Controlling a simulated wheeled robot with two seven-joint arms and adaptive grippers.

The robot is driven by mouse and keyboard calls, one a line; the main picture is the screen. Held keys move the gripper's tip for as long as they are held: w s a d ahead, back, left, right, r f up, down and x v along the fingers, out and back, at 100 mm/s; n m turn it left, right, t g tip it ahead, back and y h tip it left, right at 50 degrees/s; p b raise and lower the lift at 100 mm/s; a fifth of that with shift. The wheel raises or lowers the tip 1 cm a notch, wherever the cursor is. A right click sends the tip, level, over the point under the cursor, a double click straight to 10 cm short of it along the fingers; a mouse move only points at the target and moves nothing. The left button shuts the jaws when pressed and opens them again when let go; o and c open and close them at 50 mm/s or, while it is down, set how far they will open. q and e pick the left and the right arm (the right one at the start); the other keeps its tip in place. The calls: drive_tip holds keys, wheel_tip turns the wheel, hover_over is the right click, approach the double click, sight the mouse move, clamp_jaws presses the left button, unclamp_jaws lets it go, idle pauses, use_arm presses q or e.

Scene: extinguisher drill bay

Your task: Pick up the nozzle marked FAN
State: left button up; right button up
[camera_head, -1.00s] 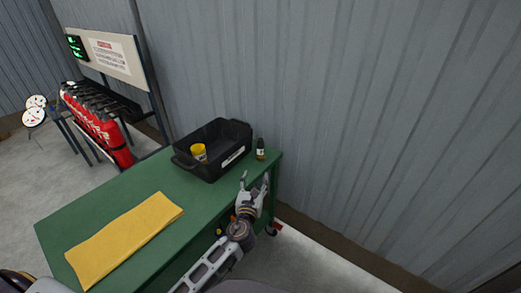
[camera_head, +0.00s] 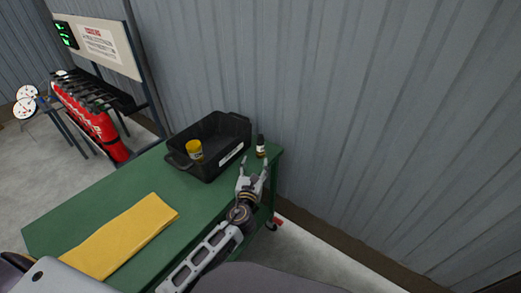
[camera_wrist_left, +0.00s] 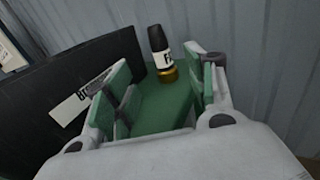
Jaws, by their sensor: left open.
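A small nozzle (camera_head: 260,148) with a black top and white label stands upright on the green table's far right corner, beside the black bin. In the left wrist view the nozzle (camera_wrist_left: 160,50) shows a brass-coloured base and a label starting with F; the other letters are hard to read. My left gripper (camera_head: 253,165) is open and empty, just on the near side of the nozzle. In the left wrist view the nozzle stands beyond and between the open fingers (camera_wrist_left: 156,88), apparently not touched. My right gripper is not in view.
The black bin (camera_head: 183,143) with a white label stands left of the nozzle, holding a yellow item (camera_head: 195,150). A folded yellow cloth (camera_head: 125,235) lies on the green table (camera_head: 75,210). A corrugated wall (camera_head: 370,120) rises behind. Red extinguishers (camera_head: 95,125) stand at the left.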

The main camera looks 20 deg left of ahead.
sight(260, 146)
use_arm(q)
drive_tip(key=shift+w+a, duration=0.15)
drive_tip(key=shift+w, duration=0.85)
drive_tip(key=shift+w+a, duration=0.1)
drive_tip(key=shift+w, duration=0.85)
drive_tip(key=shift+w+a+b, duration=0.15)
drive_tip(key=shift+w, duration=0.9)
drive_tip(key=shift+w+a+b, duration=0.15)
drive_tip(key=shift+w, duration=1.1)
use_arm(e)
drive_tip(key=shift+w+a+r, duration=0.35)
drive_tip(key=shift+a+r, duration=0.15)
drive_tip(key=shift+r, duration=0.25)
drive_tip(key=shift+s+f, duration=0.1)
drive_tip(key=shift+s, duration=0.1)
use_arm(q)
drive_tip(key=shift+w, duration=0.1)
